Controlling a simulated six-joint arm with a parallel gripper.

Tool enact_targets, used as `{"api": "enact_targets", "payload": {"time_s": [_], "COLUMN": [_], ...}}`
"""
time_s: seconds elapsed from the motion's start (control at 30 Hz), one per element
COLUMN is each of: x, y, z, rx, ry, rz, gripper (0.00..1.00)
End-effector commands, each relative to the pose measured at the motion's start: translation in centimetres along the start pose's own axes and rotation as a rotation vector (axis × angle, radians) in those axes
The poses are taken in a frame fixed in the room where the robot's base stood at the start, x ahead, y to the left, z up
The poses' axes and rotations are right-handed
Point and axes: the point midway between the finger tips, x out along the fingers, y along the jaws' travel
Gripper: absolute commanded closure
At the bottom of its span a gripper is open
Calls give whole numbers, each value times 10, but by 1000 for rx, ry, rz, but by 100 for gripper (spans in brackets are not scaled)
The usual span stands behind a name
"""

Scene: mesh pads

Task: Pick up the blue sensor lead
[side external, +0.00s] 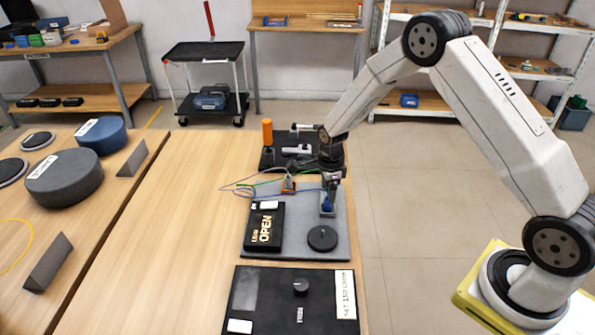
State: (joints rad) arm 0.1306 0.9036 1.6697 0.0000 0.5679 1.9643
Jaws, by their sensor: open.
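An orange plug (288,185) with a green wire stands to the left of my gripper.
A black box marked OPEN (265,230) and a round black disc (322,238) sit on the same grey pad. A black panel with a knob (301,287) lies nearer the camera. An orange-handled tool (267,132) stands behind. The wooden tabletop to the left is clear.

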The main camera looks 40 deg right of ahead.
Motion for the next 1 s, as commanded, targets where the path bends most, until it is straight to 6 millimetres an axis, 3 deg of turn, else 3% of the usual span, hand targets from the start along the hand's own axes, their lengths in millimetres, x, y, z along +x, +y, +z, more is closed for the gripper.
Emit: {"api": "enact_targets", "payload": {"time_s": [0.4,0.97,1.0], "x": [40,42,42], "y": [3,3,3], "z": [-2,-2,-2], "rx": [0,0,0], "ry": [0,0,0], "rz": [0,0,0], "gripper": [23,23,33]}}
